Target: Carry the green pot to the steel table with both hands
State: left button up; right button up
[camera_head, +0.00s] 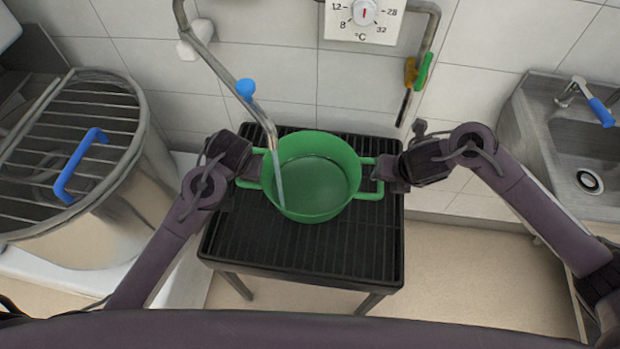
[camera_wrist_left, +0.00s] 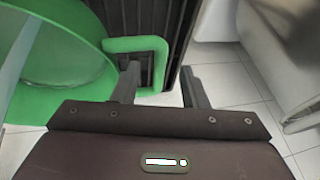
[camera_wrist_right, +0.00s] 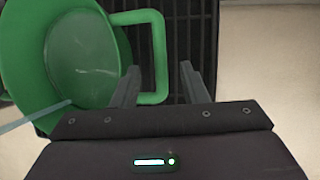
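The green pot (camera_head: 316,200) stands upright on a black slatted stand (camera_head: 300,255) under a bent metal spout. A thin, pale stream (camera_head: 279,180) runs from the spout into the pot, which seems to hold liquid. My left gripper (camera_head: 246,171) is at the pot's left handle. In the left wrist view its open fingers (camera_wrist_left: 160,88) lie on either side of the handle's outer bar (camera_wrist_left: 161,62). My right gripper (camera_head: 391,174) is at the right handle (camera_head: 368,190). In the right wrist view its open fingers (camera_wrist_right: 160,84) straddle the handle's bar (camera_wrist_right: 159,55). I cannot identify a steel table.
A large round steel kettle (camera_head: 125,215) with a grated top and blue handle stands at left. A steel sink (camera_head: 560,150) is at right. A dial panel (camera_head: 363,18) hangs on the tiled wall. The floor (camera_head: 470,275) right of the stand is clear.

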pick_arm(q)
jog(key=x, duration=0.7)
pick_arm(e)
jog(key=x, duration=0.7)
jog(key=shift+f, duration=0.1)
pick_arm(q)
jog(key=shift+f, duration=0.1)
grip_shut()
pick_arm(e)
grip_shut()
jog(key=shift+w, duration=0.1)
